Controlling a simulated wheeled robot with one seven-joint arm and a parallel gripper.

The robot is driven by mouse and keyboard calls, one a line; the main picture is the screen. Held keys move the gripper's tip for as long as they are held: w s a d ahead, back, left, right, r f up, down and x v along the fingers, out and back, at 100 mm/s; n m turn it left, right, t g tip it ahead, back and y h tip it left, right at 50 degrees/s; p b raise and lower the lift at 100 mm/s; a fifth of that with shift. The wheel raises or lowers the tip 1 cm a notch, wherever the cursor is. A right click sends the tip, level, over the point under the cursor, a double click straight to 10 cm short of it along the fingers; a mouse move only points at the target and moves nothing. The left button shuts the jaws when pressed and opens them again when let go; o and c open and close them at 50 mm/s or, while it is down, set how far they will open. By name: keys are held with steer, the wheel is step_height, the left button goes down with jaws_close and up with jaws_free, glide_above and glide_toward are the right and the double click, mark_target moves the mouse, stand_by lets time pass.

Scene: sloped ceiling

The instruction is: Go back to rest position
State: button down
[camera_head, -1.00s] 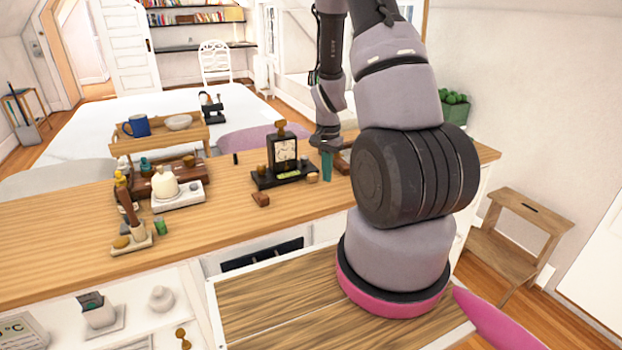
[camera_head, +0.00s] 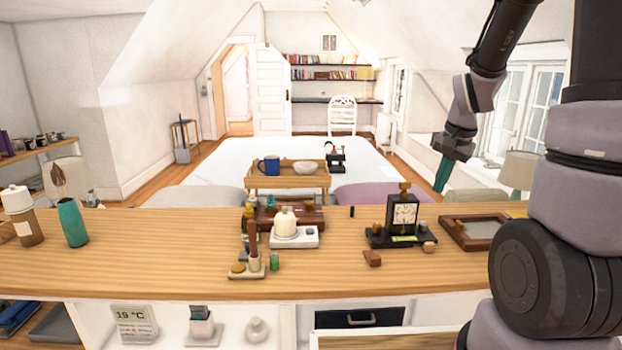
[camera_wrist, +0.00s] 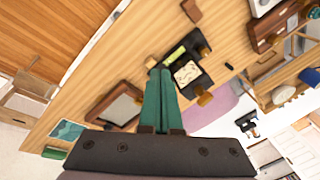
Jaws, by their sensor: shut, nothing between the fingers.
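My gripper (camera_head: 442,176) is raised at the right in the head view, above and beyond the wooden counter (camera_head: 160,240). Its teal fingers point down. In the wrist view the two teal fingers (camera_wrist: 160,98) lie side by side, shut, with nothing between them. Below them in that view lie the black clock on its stand (camera_wrist: 186,68) and a wooden frame (camera_wrist: 118,106). The gripper appears apart from everything on the counter. My arm fills the right side of the head view.
On the counter stand the clock (camera_head: 401,216), a brown frame (camera_head: 478,232), a white jar (camera_head: 285,222) and a teal vase (camera_head: 72,223). A wooden tray table (camera_head: 288,181) with a blue mug (camera_head: 268,165) stands behind. The space around the raised gripper looks clear.

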steer(key=s+a+r+n+t, duration=0.2)
steer(key=s+a+r, duration=0.2)
steer(key=s+r, duration=0.4)
steer(key=s+a+r+n+t+y, duration=0.1)
steer(key=s+a+r+n+t, duration=0.1)
steer(key=s+r, duration=0.6)
step_height(320, 180, up, 3)
steer(key=shift+a+f+n, duration=0.1)
steer(key=shift+a+n, duration=0.3)
steer(key=shift+a, duration=0.45)
